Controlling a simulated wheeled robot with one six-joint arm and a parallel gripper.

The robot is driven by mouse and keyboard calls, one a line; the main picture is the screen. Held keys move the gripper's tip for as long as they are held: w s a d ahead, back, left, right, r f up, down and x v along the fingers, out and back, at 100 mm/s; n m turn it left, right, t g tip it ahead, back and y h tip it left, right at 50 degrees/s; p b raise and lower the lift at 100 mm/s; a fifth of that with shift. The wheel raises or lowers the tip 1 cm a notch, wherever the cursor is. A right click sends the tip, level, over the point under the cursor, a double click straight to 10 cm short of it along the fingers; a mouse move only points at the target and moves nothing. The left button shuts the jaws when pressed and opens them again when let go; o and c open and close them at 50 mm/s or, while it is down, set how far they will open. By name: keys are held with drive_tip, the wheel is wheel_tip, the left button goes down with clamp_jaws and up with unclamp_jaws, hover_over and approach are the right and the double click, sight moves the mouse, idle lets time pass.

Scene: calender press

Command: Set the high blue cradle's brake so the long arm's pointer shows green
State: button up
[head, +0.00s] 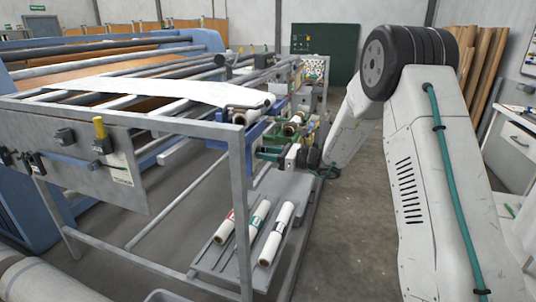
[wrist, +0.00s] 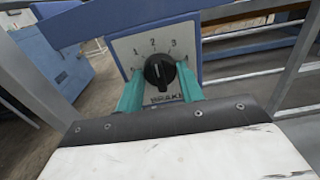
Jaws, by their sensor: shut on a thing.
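In the wrist view, a pale brake plate (wrist: 124,50) on a blue mount carries printed numbers and the word BRAKE. A round black knob (wrist: 158,71) sits in its middle. The light mark on the knob points roughly up, near the 2; its exact setting is hard to tell. The teal fingers of my gripper (wrist: 160,84) stand on either side of the knob and are shut on it. I cannot make out a long arm's pointer or any green reading.
White sheet (head: 170,92) runs over the rollers above the cradle. Green cradle parts (head: 270,153) sit lower down. A grey shelf (head: 212,258) holds several white rolls. A grey upright post (head: 240,205) stands in front. Open floor (head: 350,225) lies to the right.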

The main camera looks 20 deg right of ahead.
drive_tip(key=o, duration=1)
drive_tip(key=shift+f, duration=0.1)
drive_tip(key=shift+s, duration=0.1)
drive_tip(key=v, duration=0.7)
drive_tip(key=shift+s+d, duration=0.25)
drive_tip(key=shift+d, duration=0.05)
